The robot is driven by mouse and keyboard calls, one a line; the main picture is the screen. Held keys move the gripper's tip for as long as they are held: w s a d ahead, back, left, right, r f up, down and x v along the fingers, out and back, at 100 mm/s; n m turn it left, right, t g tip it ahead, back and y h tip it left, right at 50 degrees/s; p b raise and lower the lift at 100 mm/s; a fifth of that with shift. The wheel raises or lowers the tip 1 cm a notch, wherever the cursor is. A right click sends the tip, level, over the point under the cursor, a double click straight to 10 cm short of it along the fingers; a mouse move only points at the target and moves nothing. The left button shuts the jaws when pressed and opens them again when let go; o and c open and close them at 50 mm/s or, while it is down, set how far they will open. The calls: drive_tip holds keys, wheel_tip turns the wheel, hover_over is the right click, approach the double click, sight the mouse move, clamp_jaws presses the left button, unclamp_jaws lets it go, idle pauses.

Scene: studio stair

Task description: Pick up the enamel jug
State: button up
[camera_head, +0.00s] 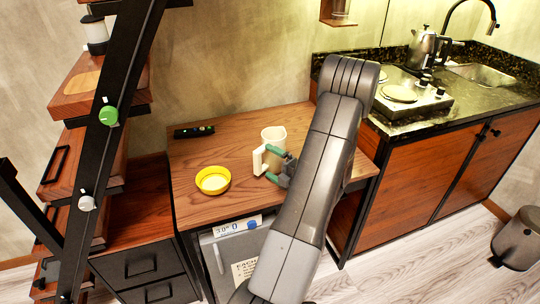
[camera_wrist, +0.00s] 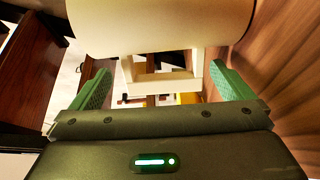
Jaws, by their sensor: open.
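The enamel jug (camera_head: 273,136) is cream-white and stands upright on the wooden table, its squarish handle (camera_head: 259,160) towards the front left. In the wrist view the jug's body (camera_wrist: 160,22) fills the top, with the handle (camera_wrist: 130,72) below it. My gripper (camera_head: 272,165) is open at the jug's handle side. In the wrist view its green fingers (camera_wrist: 162,82) stand wide apart on either side of the handle, with gaps showing on both sides. Whether either finger touches the jug is not clear. My arm covers the table to the right of the jug.
A yellow bowl (camera_head: 213,180) sits on the wooden table (camera_head: 205,150) left of the jug. A dark remote-like object (camera_head: 194,131) lies at the back left. Shelves on a black stair frame (camera_head: 120,70) rise on the left. A kitchen counter (camera_head: 400,122) with a kettle (camera_head: 423,48) stands right.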

sight(260, 157)
drive_tip(key=shift+x, duration=2.95)
drive_tip(key=shift+f, duration=0.2)
drive_tip(key=c, duration=1.3)
